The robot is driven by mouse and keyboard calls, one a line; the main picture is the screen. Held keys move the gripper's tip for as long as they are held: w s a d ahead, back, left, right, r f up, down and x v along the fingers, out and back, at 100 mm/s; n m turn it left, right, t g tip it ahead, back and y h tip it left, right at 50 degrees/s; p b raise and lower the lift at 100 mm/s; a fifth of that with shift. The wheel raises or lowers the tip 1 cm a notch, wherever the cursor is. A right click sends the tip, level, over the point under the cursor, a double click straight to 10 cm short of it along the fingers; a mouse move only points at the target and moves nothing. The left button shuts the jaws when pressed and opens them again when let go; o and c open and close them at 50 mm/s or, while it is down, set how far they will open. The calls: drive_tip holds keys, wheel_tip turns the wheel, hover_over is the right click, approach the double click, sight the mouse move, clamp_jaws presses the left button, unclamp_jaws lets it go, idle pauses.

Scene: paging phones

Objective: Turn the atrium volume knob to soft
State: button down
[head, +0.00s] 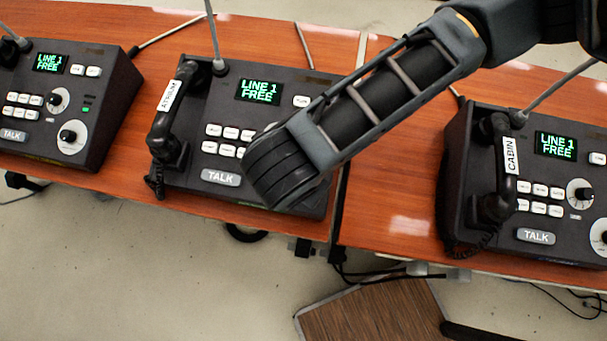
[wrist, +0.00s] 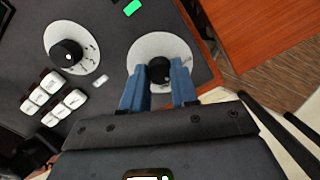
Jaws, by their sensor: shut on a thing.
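The atrium phone (head: 226,192) is the dark console in the middle of the head view, with a handset (head: 167,115) labelled ATRIUM on its left side. My arm covers its right part in the head view, so its knobs are hidden there. In the wrist view, a black knob (wrist: 159,66) on a white round dial (wrist: 160,43) sits between the blue fingers of my gripper (wrist: 159,80). My gripper is shut on this knob. Another black knob (wrist: 67,54) on a white dial is to its left. I cannot read the dial marks.
The cabin phone (head: 457,220) stands to the right and another phone (head: 118,100) to the left on the orange wooden desk (head: 385,215). White buttons (wrist: 45,90) lie left of the gripper in the wrist view. A coiled cord hangs below the atrium handset.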

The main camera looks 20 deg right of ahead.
drive_tip(key=c, duration=0.9)
unclamp_jaws()
drive_tip(key=shift+o, duration=0.2)
drive_tip(key=v, duration=0.8)
drive_tip(key=shift+b, duration=0.3)
drive_tip(key=shift+f, duration=0.1)
